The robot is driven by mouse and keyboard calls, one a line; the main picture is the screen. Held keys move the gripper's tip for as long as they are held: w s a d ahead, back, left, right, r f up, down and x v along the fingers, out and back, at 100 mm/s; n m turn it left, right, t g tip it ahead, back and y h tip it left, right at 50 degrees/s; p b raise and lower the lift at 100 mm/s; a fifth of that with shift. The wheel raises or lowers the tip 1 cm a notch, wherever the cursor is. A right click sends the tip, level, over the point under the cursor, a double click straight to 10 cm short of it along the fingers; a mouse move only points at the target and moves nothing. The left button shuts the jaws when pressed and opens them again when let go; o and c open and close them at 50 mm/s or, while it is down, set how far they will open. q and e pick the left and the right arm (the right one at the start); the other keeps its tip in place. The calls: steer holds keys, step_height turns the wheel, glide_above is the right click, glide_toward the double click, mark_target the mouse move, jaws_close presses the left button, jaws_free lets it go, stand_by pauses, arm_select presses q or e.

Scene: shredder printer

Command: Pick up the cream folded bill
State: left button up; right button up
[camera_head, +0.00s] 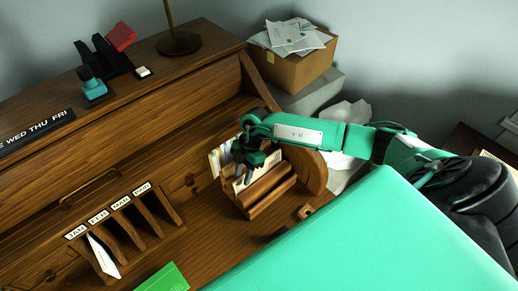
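My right gripper (245,174) reaches in from the right and is over a small wooden letter holder (270,190) on the desk. A cream-looking paper (239,186) stands in the holder right at the fingers, which partly cover it. I cannot tell for sure that it is the folded bill, or whether the fingers grip it. More pale papers (216,160) stand behind it, at the left. My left gripper is not in view.
A slotted sorter (142,219) labelled by month stands at the left, with a white paper (103,256) in its first slot. A green item (163,278) lies at the front. A cardboard box (296,68) with papers stands behind, right of the desk's upper shelf.

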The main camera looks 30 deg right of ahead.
jaws_close()
stand_by(0.4)
step_height(320, 180, up, 27)
steer(key=p, duration=0.1)
stand_by(0.9)
